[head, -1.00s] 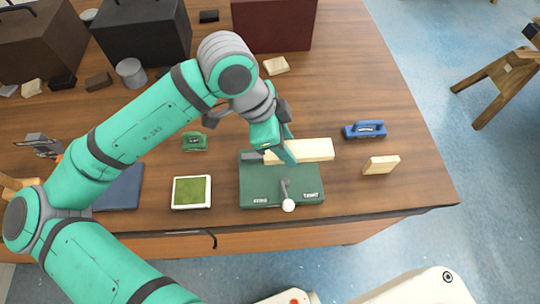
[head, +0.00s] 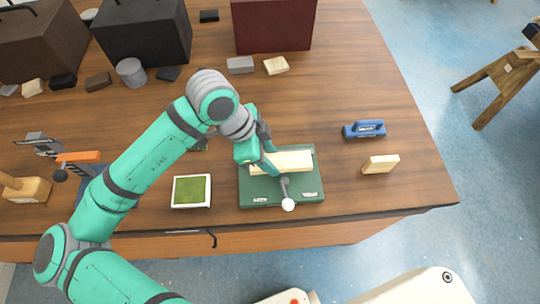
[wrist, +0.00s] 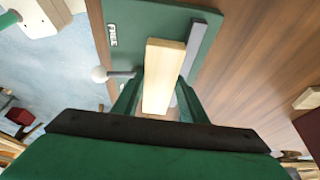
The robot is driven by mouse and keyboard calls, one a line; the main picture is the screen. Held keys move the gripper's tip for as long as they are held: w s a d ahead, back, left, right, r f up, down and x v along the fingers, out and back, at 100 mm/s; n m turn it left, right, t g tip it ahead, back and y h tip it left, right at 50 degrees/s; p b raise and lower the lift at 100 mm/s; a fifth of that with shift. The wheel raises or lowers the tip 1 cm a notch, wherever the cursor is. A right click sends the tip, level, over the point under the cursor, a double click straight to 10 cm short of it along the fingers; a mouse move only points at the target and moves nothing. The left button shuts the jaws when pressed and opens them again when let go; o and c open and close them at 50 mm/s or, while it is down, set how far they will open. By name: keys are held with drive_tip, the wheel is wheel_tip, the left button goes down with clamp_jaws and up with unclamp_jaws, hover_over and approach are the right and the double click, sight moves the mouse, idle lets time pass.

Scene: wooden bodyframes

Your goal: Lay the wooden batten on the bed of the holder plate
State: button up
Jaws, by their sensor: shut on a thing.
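The pale wooden batten (head: 294,161) is long and square-edged. My gripper (head: 268,169) is shut on it, with one finger on each side in the wrist view (wrist: 158,100). The green holder plate (head: 262,193) is under the batten, which is over its rear half and within its outline. In the wrist view the batten (wrist: 163,70) runs alongside a grey raised strip (wrist: 203,42) on the plate (wrist: 138,22). I cannot tell whether the batten touches the bed. A lever with a white knob (head: 288,204) stands at the plate's front edge.
A green-topped white tray (head: 191,191) is left of the plate. A blue-handled tool (head: 364,129) and a small pale block (head: 380,164) are to its right. Dark boxes (head: 143,32) and small blocks stand at the back. The table's front edge is close to the plate.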

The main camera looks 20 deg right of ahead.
drive_tip(key=shift+f, duration=0.6)
drive_tip(key=o, duration=1.2)
drive_tip(key=shift+r, duration=0.6)
drive_tip(key=v, duration=1.2)
